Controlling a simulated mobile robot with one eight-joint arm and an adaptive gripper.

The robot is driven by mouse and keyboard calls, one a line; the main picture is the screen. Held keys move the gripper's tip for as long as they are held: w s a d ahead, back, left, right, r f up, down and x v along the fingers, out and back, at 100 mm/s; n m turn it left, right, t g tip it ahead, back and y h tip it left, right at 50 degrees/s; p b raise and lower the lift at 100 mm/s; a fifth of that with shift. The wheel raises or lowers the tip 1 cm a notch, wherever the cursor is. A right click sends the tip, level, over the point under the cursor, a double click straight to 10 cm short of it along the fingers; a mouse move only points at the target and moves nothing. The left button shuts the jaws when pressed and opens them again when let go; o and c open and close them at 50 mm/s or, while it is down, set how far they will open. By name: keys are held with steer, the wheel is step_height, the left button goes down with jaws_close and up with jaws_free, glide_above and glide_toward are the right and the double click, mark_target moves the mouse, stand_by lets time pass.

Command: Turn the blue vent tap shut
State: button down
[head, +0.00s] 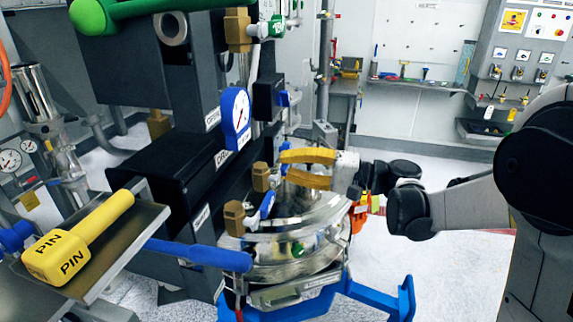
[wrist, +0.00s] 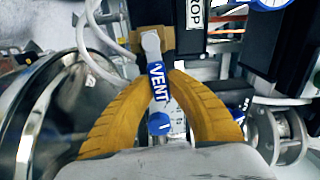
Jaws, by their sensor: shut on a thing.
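The vent tap has a blue handle (wrist: 157,84) lettered VENT and a brass body (wrist: 150,42), seen in the wrist view. The handle runs from the brass body back between my fingers. My gripper (wrist: 157,76) has two curved yellow fingers, closed on the handle from both sides. In the head view my gripper (head: 284,167) reaches in from the right beside a brass valve (head: 261,177) above the shiny round vessel (head: 290,240). There the fingers hide most of the handle.
A blue-rimmed gauge (head: 236,118) stands above and left of my gripper. Another brass valve (head: 234,218) with a blue handle sits lower left. A yellow pin (head: 75,243) lies on a tray at the left. Open floor lies to the right of the vessel.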

steer(key=shift+f+m, duration=0.25)
steer(key=shift+m, duration=0.25)
steer(key=c, duration=1.3)
jaws_free()
steer(key=shift+a, duration=0.1)
steer(key=v, duration=1.2)
